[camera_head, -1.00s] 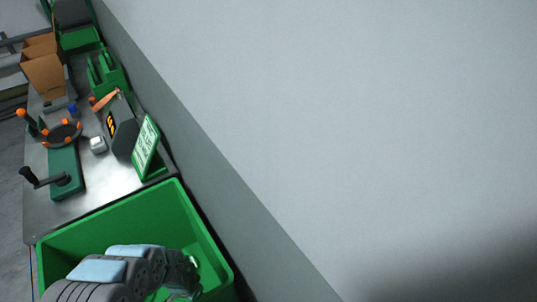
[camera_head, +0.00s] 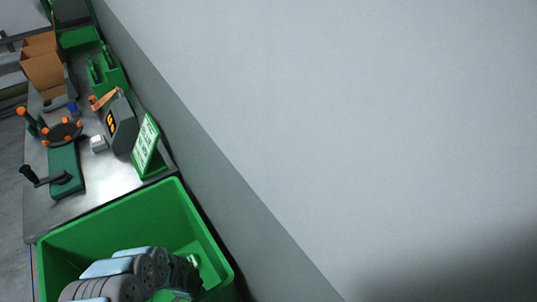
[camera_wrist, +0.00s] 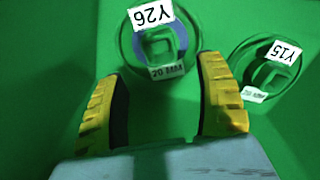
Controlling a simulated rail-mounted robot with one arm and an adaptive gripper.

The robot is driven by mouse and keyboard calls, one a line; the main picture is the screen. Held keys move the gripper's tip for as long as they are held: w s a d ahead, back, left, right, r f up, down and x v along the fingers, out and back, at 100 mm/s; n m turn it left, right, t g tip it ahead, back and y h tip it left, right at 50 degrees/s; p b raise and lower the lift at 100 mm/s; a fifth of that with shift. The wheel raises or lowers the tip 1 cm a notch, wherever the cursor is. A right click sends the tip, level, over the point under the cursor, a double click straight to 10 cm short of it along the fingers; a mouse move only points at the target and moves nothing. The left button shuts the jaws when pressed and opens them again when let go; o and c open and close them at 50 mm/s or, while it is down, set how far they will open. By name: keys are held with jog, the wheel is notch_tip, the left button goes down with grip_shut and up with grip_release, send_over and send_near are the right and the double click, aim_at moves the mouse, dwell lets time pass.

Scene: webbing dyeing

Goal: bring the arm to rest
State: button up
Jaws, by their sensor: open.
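My arm reaches into a green bin (camera_head: 205,225) at the lower left of the head view. In the wrist view, my gripper (camera_wrist: 162,72) has its two yellow fingers wide apart, with nothing held between them. A clear round spool (camera_wrist: 158,45) labelled Y26 and 20 MM lies on the green surface just beyond and between the fingertips. A second clear spool (camera_wrist: 268,68) labelled Y15 lies to the right of the right finger. The fingers are not clear to see in the head view.
A metal bench (camera_head: 105,175) beyond the bin carries a green crank device (camera_head: 66,170), a dark display unit (camera_head: 120,125), a green-framed sign (camera_head: 146,142) and a cardboard box (camera_head: 42,65). A plain grey wall (camera_head: 360,120) fills the right side.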

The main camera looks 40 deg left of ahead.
jog(key=shift+w+f, duration=0.15)
jog(key=shift+f, duration=0.35)
jog(key=shift+d+f, duration=0.1)
jog(key=shift+f, duration=3)
jog(key=shift+r+p, duration=1.25)
jog(key=shift+r, duration=0.6)
